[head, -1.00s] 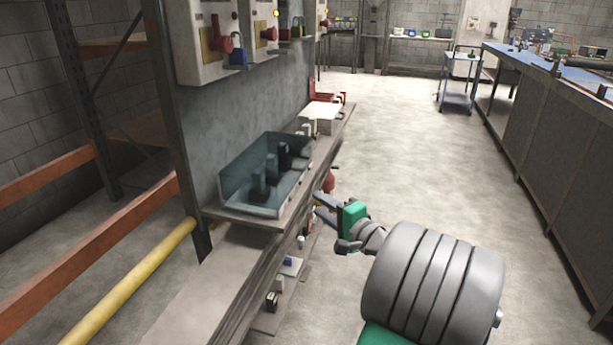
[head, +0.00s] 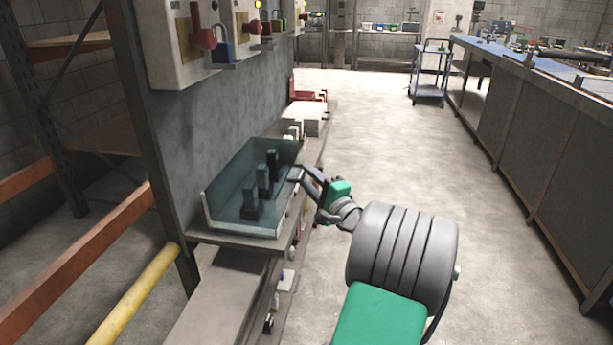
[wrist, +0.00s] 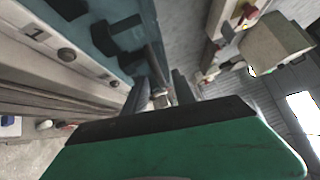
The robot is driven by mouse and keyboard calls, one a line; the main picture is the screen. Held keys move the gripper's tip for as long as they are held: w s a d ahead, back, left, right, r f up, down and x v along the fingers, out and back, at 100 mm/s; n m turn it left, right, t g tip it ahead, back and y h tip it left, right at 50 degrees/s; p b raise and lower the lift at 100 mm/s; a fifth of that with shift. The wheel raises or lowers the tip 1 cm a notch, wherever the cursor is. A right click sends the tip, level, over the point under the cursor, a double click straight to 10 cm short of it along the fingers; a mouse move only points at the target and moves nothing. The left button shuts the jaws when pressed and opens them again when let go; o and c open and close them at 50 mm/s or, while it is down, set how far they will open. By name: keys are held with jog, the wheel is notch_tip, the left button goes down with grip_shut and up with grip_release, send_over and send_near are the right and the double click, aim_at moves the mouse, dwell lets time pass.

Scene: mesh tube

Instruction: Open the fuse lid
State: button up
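The fuse box (head: 262,232) sits on a shelf at the left of the head view. Its teal, see-through lid (head: 222,186) covers several dark upright fuses (head: 264,180). In the wrist view my gripper (wrist: 168,78) shows two fingers apart with a gap between. I cannot tell whether they touch the lid.
Breaker panels with red handles (head: 203,38) and padlocks (head: 223,50) hang above the box. A white box (head: 305,117) and red tray (head: 307,97) stand farther along the shelf (head: 228,240). A lower ledge (head: 220,300) runs below. The aisle floor (head: 400,170) is clear.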

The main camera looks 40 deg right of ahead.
jog(key=shift+w+d+r, duration=0.1)
jog(key=shift+w, duration=0.3)
grip_shut()
dwell(1.2)
